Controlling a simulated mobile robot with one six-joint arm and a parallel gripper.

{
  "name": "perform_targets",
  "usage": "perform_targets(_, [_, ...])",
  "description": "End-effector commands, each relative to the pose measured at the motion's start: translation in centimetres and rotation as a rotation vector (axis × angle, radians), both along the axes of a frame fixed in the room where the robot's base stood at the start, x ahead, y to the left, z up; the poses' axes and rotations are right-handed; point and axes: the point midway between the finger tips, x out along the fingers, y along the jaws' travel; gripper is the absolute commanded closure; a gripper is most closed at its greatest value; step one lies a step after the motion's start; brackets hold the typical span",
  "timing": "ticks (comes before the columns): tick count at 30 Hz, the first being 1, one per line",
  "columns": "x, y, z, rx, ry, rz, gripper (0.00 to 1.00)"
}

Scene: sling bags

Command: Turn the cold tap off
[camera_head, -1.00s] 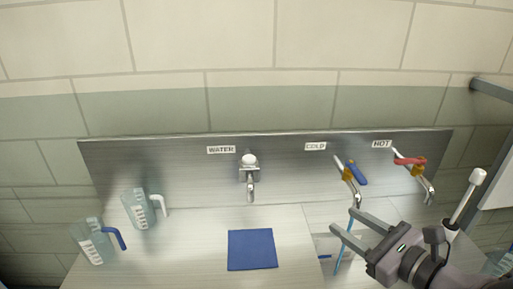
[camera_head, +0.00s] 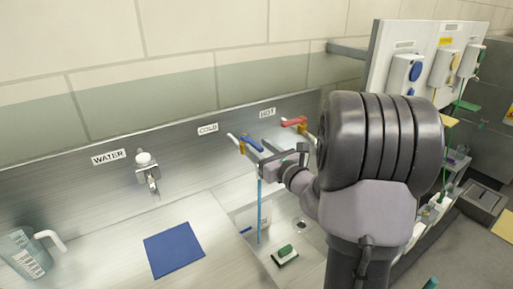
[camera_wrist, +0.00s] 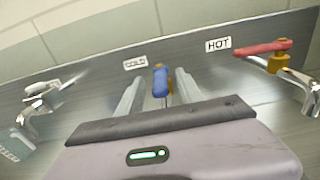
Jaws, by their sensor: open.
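The cold tap, under the COLD label, has a blue lever handle (camera_head: 251,142) and a brass-coloured body. A thin blue stream (camera_head: 260,208) runs straight down below it into the sink. My gripper (camera_head: 271,152) is open and close in front of the cold tap. In the wrist view my gripper (camera_wrist: 157,84) has one finger on each side of the blue handle (camera_wrist: 160,81), with gaps between. The handle points towards the wrist camera. Whether the fingers are level with it in depth is hard to tell. My arm hides the area right of the sink in the head view.
The hot tap with its red handle (camera_head: 293,122) is close on the right. The white-knobbed water tap (camera_head: 146,168) is to the left. A blue mat (camera_head: 174,250), a jug (camera_head: 28,254) and a green-topped brush (camera_head: 285,253) are below. A white panel with dispensers (camera_head: 407,62) stands right.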

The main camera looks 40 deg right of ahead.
Motion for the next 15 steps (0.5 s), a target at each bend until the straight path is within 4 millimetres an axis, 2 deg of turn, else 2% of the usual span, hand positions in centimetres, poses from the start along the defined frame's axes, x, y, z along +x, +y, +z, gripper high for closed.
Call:
perform_targets(4, [1.3,0.0,-0.1,0.000,0.000,0.001,0.56])
perform_targets(12, [1.6,-0.1,0.0,0.000,0.000,0.000,0.56])
perform_targets(13, [1.6,-0.1,0.0,0.000,0.000,0.000,0.58])
perform_targets(15, [1.6,-0.1,0.0,0.000,0.000,0.000,0.72])
